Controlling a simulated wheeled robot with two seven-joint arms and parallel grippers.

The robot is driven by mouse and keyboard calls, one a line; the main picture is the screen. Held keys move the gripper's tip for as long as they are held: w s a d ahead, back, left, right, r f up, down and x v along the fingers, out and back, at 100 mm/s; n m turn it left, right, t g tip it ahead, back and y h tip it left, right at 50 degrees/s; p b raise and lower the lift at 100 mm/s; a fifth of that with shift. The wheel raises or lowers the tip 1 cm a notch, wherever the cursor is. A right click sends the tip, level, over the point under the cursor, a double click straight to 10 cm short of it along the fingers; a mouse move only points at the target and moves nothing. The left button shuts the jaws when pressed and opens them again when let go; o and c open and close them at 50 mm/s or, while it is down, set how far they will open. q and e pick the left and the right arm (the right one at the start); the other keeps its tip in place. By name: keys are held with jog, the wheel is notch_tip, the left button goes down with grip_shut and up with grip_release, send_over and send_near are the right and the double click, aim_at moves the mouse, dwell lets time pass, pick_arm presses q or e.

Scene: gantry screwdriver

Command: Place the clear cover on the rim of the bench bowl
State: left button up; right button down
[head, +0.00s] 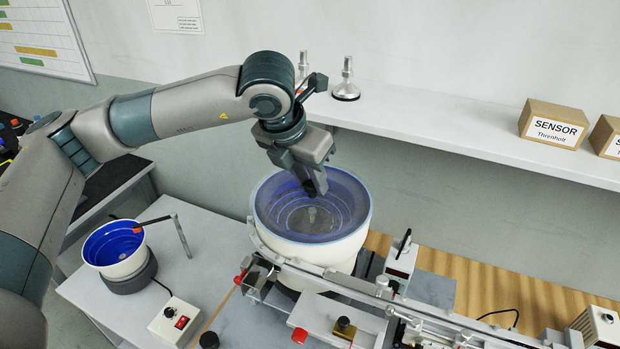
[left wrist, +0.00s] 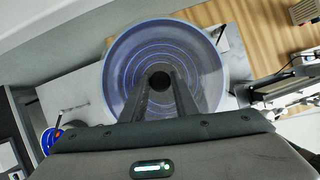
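The clear cover (head: 285,208) looks like a hazy see-through disc over the large white bowl (head: 300,246), whose blue rings show through it. It also shows in the left wrist view (left wrist: 205,75), with a dark round knob (left wrist: 160,81) at its middle. My left gripper (head: 316,188) points down over the cover's middle. In the left wrist view its fingers (left wrist: 160,85) stand apart on either side of the knob; whether they press on it I cannot tell. The small bench bowl (head: 116,247), white outside and blue inside, stands uncovered at left. My right gripper is not in view.
A bent post (head: 181,236) with a red-tipped arm reaches over the small bowl. A control box (head: 175,320) with a red switch stands in front of it. A rail track (head: 400,300) runs right from the large bowl. A shelf (head: 440,125) with boxes is behind.

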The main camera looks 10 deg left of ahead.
pick_arm(q)
jog(key=shift+o, duration=1.4)
jog(key=shift+r, duration=0.15)
jog(key=r+p, duration=0.1)
jog(key=p, duration=0.1)
jog(key=shift+r+p, duration=0.2)
jog(key=shift+p, duration=0.1)
jog(key=b+v, duration=0.4)
jog(key=v, duration=0.7)
jog(key=shift+s+r, duration=0.2)
jog(key=shift+r, duration=0.05)
